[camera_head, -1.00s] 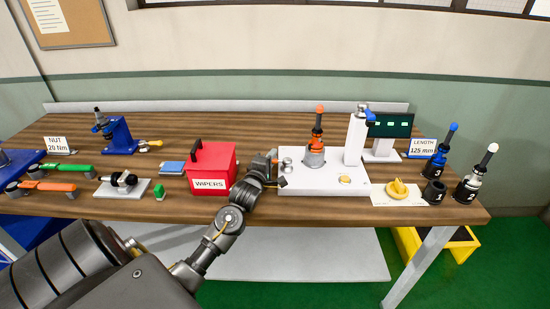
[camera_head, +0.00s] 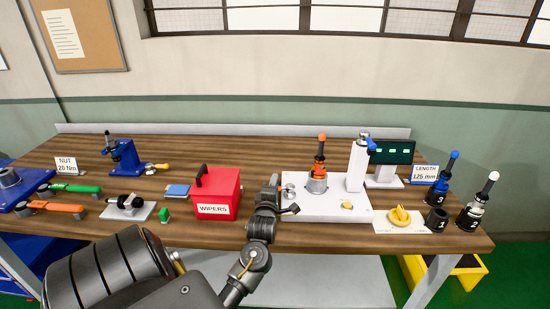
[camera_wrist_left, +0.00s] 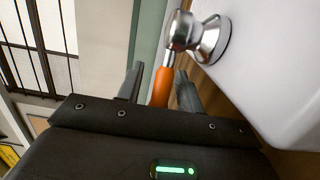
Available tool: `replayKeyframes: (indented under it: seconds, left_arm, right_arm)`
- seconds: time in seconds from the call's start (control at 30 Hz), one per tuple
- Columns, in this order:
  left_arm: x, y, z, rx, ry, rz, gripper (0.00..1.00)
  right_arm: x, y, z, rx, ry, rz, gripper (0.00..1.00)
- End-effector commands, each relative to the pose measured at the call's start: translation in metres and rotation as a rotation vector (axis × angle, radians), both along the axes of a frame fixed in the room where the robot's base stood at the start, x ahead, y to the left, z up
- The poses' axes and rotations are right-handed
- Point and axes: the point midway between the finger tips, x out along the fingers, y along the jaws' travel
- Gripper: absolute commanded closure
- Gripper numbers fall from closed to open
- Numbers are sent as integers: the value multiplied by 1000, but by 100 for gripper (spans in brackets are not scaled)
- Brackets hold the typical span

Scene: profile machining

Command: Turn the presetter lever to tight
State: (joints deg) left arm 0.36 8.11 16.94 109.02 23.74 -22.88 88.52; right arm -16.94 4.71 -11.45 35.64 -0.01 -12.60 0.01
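The presetter (camera_head: 298,208) is a white base on the bench with a column and an orange-and-black tool (camera_head: 319,168) upright in its spindle. Its lever has a chrome pivot (camera_head: 289,190) at the base's left side. In the left wrist view the lever's orange handle (camera_wrist_left: 162,88) runs down from the chrome hub (camera_wrist_left: 205,38). My left gripper (camera_wrist_left: 160,85) is open, with its two fingers on either side of the handle. A gap shows on the left; contact on the right is unclear. In the head view the left gripper (camera_head: 286,208) is beside the base's left edge. My right gripper is out of view.
A red WIPERS box (camera_head: 226,196) stands close left of my arm. A display (camera_head: 391,153) is behind right of the presetter. A yellow part (camera_head: 399,215) and dark tool holders (camera_head: 436,219) are at the right. Wrenches (camera_head: 52,208) lie far left.

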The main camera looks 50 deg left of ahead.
Motion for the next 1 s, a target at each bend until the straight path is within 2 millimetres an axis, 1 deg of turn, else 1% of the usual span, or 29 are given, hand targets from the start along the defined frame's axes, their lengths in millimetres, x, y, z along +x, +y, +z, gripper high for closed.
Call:
replayKeyframes:
  seconds: [0.17, 0.27, 0.37, 0.5, 0.7, 0.83, 1.0]
  left_arm:
    - [0, -1, -1, -1, 1, -2, 64]
    - [-6, -6, -2, -1, 2, -2, 64]
    - [-18, -16, -3, -4, 0, -1, 64]
    - [-41, -34, -4, -4, 0, -1, 64]
    - [-68, -56, -3, -2, 1, -1, 64]
    - [-79, -65, -2, -1, 1, -1, 64]
    - [-83, -69, 0, -1, -1, -1, 64]
  right_arm:
    - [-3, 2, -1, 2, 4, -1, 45]
    - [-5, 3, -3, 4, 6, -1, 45]
    - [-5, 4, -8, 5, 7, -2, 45]
    - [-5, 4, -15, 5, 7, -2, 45]
    - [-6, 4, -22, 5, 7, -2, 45]
    - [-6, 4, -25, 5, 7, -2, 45]
    - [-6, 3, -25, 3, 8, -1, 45]
